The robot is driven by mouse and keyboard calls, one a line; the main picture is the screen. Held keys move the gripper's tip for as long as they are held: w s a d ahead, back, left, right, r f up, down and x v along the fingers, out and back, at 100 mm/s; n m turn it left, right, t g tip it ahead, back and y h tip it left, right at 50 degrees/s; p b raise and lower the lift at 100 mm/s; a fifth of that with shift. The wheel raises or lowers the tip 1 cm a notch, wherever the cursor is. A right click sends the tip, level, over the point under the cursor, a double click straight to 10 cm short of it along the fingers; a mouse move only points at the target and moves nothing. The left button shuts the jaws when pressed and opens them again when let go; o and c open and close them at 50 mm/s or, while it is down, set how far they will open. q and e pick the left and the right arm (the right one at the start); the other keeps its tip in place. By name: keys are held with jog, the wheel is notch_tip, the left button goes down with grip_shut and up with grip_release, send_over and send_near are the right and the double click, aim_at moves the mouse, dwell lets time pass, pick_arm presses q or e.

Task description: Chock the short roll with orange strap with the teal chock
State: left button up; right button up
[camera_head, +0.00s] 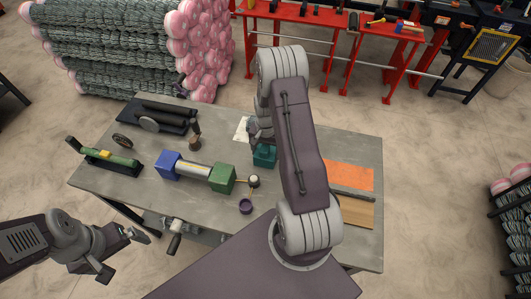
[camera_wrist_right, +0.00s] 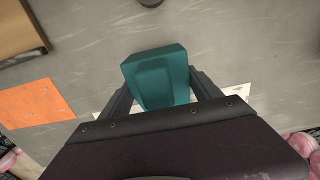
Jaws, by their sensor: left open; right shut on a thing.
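The teal chock (camera_head: 265,156) is at the middle of the grey table, beside my right arm. It also shows in the right wrist view (camera_wrist_right: 156,72), between the fingers of my right gripper (camera_wrist_right: 161,90), which is shut on it. A pale short roll (camera_head: 194,171) with a yellow band lies between a blue block (camera_head: 167,165) and a green block (camera_head: 222,179). A green roll (camera_head: 112,158) with an orange-yellow patch lies in a black holder at the left. I cannot tell which bears the orange strap. My left gripper (camera_head: 122,254) is open and empty, off the table's front left.
Dark rolls (camera_head: 165,112) lie at the table's back left. A dark disc (camera_head: 122,141), a brown-handled tool (camera_head: 195,138) and a purple cup (camera_head: 246,205) stand on the table. An orange sheet (camera_head: 348,176) lies at the right. A vise handle (camera_head: 175,242) sticks out in front.

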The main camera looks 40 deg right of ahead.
jog(key=shift+w+d, duration=0.15)
jog(key=shift+d, duration=0.05)
jog(key=shift+w+d, duration=0.1)
jog(key=o, duration=1.9)
notch_tip(320, 180, up, 9)
jog(key=shift+r+b, duration=0.1)
jog(key=shift+b, duration=0.5)
